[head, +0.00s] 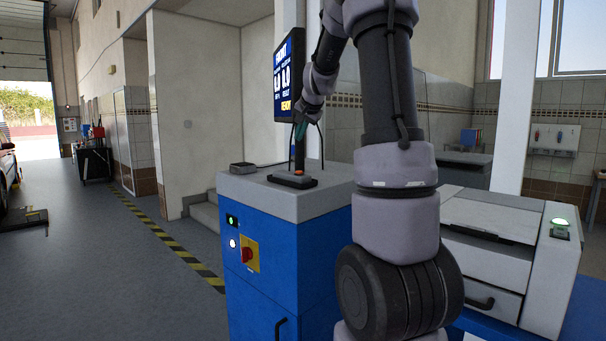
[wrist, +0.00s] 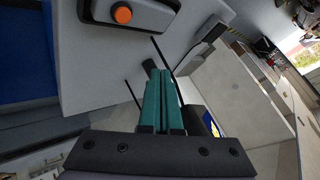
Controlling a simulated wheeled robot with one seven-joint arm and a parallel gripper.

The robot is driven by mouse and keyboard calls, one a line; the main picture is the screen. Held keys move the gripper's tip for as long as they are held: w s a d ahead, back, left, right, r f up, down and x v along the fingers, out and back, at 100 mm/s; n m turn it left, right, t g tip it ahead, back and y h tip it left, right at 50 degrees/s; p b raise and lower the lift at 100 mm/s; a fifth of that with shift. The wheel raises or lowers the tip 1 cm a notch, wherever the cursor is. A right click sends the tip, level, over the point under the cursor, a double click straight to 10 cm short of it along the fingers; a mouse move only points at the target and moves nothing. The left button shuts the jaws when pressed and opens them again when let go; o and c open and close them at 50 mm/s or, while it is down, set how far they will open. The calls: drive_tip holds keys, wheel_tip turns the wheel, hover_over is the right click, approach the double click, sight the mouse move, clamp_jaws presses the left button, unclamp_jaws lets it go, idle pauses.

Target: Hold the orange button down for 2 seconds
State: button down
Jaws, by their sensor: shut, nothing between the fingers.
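The orange button (head: 299,173) sits on a dark base plate on top of a blue cabinet with a grey top (head: 240,186). In the wrist view the orange button (wrist: 122,14) shows near the top edge, clear of the fingers. My gripper (head: 299,132) is above the cabinet top, over the button's area and apart from it. Its teal fingers show pressed together in the wrist view (wrist: 161,78), shut and empty. A dark post stands close by the fingertips, and I cannot tell whether they touch.
A screen (head: 289,76) stands behind my gripper. A small grey device (head: 242,168) lies on the cabinet top at left. The cabinet front has a red knob (head: 248,254) on a yellow plate. A white unit with a green-lit button (head: 560,224) stands at right. Floor at left is open.

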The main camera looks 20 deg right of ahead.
sight(300, 172)
drive_tip(key=shift+f, duration=4.35)
drive_tip(key=shift+f, duration=0.1)
drive_tip(key=shift+f, duration=0.35)
